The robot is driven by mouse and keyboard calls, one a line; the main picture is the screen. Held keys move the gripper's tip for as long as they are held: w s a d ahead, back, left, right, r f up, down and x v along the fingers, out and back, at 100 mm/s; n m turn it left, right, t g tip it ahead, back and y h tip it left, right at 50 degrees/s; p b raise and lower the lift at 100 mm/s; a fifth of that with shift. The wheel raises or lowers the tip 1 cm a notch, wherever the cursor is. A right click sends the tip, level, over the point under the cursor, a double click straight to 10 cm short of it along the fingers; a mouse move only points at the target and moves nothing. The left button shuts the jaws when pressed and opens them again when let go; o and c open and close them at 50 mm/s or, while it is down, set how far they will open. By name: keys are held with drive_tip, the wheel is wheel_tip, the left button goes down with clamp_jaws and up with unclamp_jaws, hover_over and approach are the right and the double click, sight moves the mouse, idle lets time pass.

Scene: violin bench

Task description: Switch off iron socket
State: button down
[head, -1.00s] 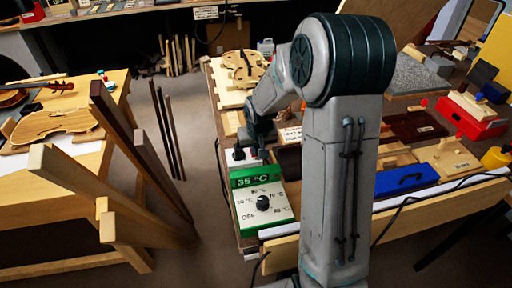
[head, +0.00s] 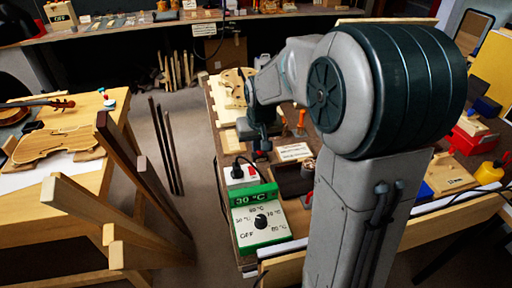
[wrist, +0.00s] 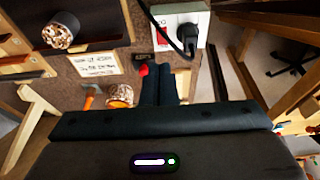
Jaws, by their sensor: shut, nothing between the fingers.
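The iron socket (head: 239,176) is a small white box behind the green and white temperature unit, with a black plug and cord in it. It also shows at the top of the wrist view (wrist: 186,20), with a red switch (wrist: 162,36) beside the plug. I cannot tell which way the switch is set. My gripper (wrist: 159,70) is shut and empty, its fingers pointing toward the bench just short of the socket and apart from it. In the head view my gripper (head: 262,153) is behind and right of the socket.
The temperature unit (head: 262,220) has a dark knob and reads 30 °C. A label card (wrist: 89,64), a jar (wrist: 119,95) and an orange-handled tool (wrist: 89,98) lie near my gripper. A violin body (head: 55,143) rests on the left table. Upright wooden bars stand left of the bench.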

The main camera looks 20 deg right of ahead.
sight(252, 167)
drive_tip(key=shift+w, duration=0.1)
drive_tip(key=shift+w+r+t+p, duration=0.2)
drive_tip(key=shift+w+t+p, duration=0.1)
drive_tip(key=shift+w+p, duration=0.5)
drive_tip(key=shift+s, duration=0.1)
drive_tip(key=x, duration=0.8)
drive_tip(key=b+x, duration=0.1)
drive_tip(key=x, duration=0.4)
drive_tip(key=shift+s, duration=0.3)
drive_tip(key=shift+w+f, duration=0.1)
drive_tip(key=shift+f, duration=0.45)
drive_tip(key=shift+p, duration=0.45)
